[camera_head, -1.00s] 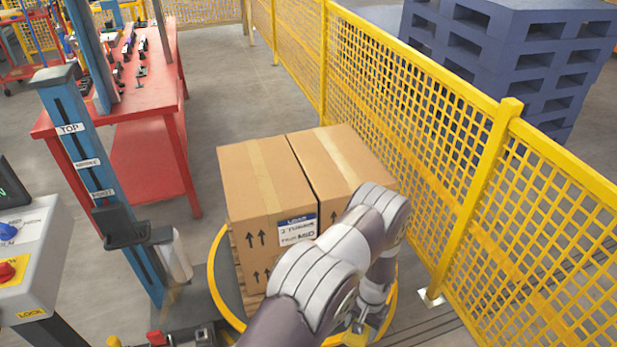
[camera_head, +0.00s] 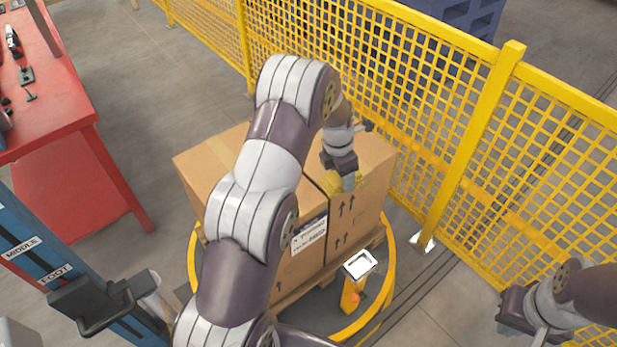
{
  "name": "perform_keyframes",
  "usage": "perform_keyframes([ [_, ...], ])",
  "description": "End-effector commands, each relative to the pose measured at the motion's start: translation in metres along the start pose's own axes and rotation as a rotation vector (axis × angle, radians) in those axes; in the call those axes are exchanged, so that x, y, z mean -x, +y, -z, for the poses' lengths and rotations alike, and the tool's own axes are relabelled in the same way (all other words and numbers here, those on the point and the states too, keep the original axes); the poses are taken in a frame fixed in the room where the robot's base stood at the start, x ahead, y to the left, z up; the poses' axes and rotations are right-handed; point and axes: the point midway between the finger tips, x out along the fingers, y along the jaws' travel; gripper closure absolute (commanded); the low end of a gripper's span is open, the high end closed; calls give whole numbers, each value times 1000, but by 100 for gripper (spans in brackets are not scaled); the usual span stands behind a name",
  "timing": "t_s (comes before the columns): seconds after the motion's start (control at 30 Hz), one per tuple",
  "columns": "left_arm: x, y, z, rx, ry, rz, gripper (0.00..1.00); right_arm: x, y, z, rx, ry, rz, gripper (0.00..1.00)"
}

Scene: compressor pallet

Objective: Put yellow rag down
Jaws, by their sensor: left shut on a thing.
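The yellow rag (camera_head: 331,186) is in my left gripper (camera_head: 344,180), whose arm reaches over the cardboard boxes (camera_head: 205,165). The gripper is shut on the rag at the top of the right-hand box (camera_head: 365,160), near its front edge. Whether the rag touches the cardboard cannot be told. My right gripper (camera_head: 518,318) is at the lower right, away from the boxes, and its jaw opening is not clear.
The boxes stand on a wooden pallet (camera_head: 322,275) inside a yellow ring (camera_head: 387,285). A yellow post with a white-framed top (camera_head: 360,264) stands in front. A yellow mesh fence (camera_head: 420,110) runs behind and right. A red table (camera_head: 60,130) and blue column (camera_head: 35,245) are left.

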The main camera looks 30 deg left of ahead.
Motion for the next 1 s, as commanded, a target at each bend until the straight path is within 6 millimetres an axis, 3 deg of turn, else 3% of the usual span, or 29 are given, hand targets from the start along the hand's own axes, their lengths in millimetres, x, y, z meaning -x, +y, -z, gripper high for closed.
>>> perform_keyframes([
  [0.2,22,9,-7,275,1,-42,63,-1,0,0,0,0,0,100],
  [0.6,23,14,-6,318,2,-47,63,0,0,0,0,0,0,100],
  [1.0,-21,89,33,319,4,-45,63,10,0,1,0,0,0,100],
])
